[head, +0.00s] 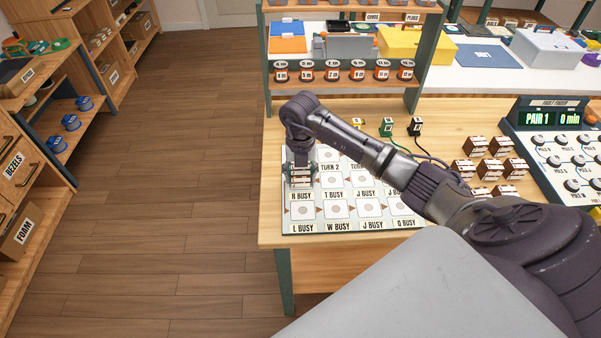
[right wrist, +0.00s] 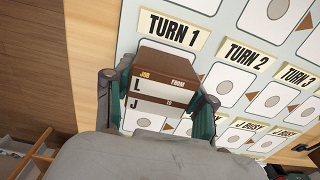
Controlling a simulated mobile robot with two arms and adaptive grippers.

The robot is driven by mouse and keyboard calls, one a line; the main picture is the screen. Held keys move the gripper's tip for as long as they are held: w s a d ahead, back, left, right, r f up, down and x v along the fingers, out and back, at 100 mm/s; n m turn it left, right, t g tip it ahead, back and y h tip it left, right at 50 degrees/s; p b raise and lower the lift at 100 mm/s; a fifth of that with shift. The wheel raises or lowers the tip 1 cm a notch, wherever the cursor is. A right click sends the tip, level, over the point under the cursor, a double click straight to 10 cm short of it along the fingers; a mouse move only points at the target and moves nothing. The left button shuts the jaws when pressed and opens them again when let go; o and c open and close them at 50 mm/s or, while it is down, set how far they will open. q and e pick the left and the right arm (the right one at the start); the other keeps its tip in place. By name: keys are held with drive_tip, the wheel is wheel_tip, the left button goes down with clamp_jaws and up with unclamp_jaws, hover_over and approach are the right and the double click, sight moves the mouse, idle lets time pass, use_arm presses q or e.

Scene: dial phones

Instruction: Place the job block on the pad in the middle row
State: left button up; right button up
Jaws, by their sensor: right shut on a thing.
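My right gripper (head: 300,178) is shut on the job block, brown with white label strips reading L and J. The job block (right wrist: 157,85) shows clearly between the fingers in the right wrist view (right wrist: 160,98). The pad board (head: 287,226) lies on the bench with rows of white pads. The gripper and block are over the left end of its middle row, just below the TURN 1 label (right wrist: 168,30) and above R BUSY (head: 301,196). They hide the pad there. Whether the block touches the board I cannot tell. My left gripper is not in view.
Several similar brown blocks (head: 502,146) stand on the bench right of the board. Small tagged plugs (head: 387,127) lie behind it. A fault finder panel (head: 553,118) is at the right, and a spool rack (head: 342,89) at the back. Floor is open at left.

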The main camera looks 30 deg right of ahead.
sight(301, 169)
drive_tip(key=o, duration=1.2)
drive_tip(key=shift+c, duration=0.2)
drive_tip(key=shift+r, duration=0.1)
drive_tip(key=shift+r, duration=0.2)
wheel_tip(301, 169, up, 12)
drive_tip(key=b, duration=0.1)
drive_tip(key=shift+f+b, duration=0.15)
drive_tip(key=shift+b, duration=0.2)
